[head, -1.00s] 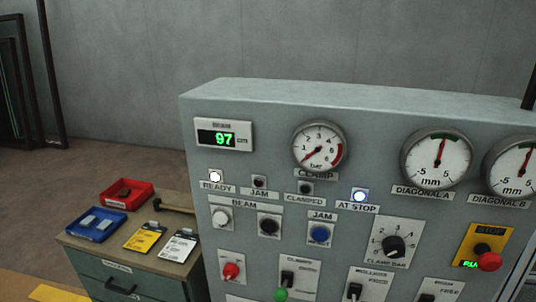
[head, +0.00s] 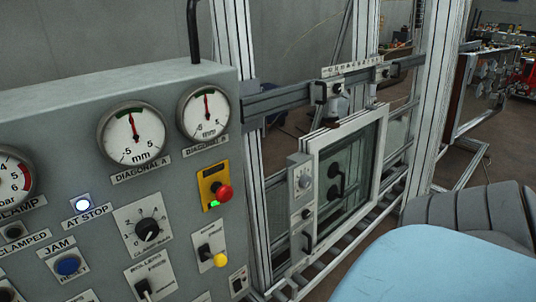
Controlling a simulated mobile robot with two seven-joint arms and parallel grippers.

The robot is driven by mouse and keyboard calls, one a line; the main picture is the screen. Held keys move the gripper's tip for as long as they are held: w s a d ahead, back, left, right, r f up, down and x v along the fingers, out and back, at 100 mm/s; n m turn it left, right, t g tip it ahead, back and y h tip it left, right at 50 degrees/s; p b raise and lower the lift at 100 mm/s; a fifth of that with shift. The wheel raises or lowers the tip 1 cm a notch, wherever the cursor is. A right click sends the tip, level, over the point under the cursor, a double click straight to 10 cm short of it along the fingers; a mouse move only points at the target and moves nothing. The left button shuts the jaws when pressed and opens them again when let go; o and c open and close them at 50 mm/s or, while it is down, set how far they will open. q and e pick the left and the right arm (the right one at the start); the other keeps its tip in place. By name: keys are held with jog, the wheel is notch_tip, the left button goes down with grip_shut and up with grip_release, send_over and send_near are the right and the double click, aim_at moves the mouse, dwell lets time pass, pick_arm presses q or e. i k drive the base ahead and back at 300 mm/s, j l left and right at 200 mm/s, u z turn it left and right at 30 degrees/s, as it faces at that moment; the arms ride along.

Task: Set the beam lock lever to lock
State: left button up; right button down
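The grey control panel (head: 75,110) fills the left of the head view. A lever with a black base and a yellow knob (head: 220,260) sits on a small plate low on its right side, below the red mushroom button; it may be the beam lock lever, but its label is too small to read. The knob points down and to the right. Another black lever (head: 145,289) is cut by the bottom edge. Whether either stands at lock cannot be told. Neither of my grippers is in view.
The red button (head: 223,192) sits on a yellow plate. A rotary knob (head: 147,229) and two dials, diagonal A (head: 133,136) and diagonal B (head: 204,112), are near. Right of the panel stands a metal frame machine holding a white window frame (head: 316,185).

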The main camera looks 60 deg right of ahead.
aim_at(220, 260)
jog(key=z, duration=1.25)
jog(key=l+z, duration=0.3)
jog(key=i+j, duration=0.05)
